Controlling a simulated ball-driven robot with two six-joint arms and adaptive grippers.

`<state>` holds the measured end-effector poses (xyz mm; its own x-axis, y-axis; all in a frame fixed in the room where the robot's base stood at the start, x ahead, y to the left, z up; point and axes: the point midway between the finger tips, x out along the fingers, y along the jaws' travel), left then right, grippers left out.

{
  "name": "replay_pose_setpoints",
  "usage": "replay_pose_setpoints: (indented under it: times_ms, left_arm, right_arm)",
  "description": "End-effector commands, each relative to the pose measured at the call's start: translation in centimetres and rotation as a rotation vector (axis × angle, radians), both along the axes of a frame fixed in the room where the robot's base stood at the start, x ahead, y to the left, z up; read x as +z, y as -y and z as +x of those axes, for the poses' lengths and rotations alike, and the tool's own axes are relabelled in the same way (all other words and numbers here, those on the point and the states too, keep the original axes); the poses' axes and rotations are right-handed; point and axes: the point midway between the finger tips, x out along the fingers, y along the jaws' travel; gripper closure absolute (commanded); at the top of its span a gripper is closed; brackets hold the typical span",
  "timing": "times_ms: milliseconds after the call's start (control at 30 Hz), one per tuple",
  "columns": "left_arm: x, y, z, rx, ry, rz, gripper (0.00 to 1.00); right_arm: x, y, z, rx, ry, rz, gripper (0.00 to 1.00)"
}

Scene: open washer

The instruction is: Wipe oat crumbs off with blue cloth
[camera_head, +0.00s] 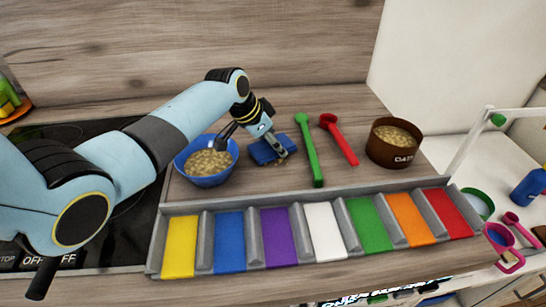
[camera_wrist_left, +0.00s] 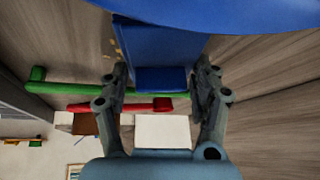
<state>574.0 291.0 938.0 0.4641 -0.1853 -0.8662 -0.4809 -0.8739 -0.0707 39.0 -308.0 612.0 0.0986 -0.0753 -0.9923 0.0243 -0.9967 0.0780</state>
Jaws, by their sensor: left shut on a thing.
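My left gripper (camera_head: 270,141) reaches in from the left and is shut on the blue cloth (camera_head: 262,153), low over the wooden counter just right of the blue bowl. In the left wrist view the cloth (camera_wrist_left: 162,78) sits between the two fingers of the gripper (camera_wrist_left: 160,88). A few small tan specks, likely oat crumbs (camera_wrist_left: 114,43), show beside the cloth in that view. In the head view I cannot make out crumbs; the cloth and gripper may cover them. My right gripper is not in view.
The blue bowl (camera_head: 184,168) holds oats. A green spoon (camera_head: 311,150), a red spoon (camera_head: 341,140) and a brown oat container (camera_head: 393,158) stand to the right. A grey tray (camera_head: 250,238) with coloured sections runs along the front. A black cooktop (camera_head: 115,245) is at left.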

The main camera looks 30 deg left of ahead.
Motion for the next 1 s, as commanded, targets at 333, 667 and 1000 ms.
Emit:
replay_pose_setpoints:
  times_ms: [333,667,1000]
  left_arm:
    - [-0.7,0.0,0.0,0.000,0.001,0.000,0.90]
    - [0.0,1.8,-2.3,0.000,-0.001,-0.002,0.90]
    - [-0.5,2.1,-2.8,0.000,0.001,0.000,0.90]
  right_arm:
    - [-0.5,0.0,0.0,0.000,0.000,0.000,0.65]
    - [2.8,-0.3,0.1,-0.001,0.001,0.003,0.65]
    - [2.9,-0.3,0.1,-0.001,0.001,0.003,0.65]
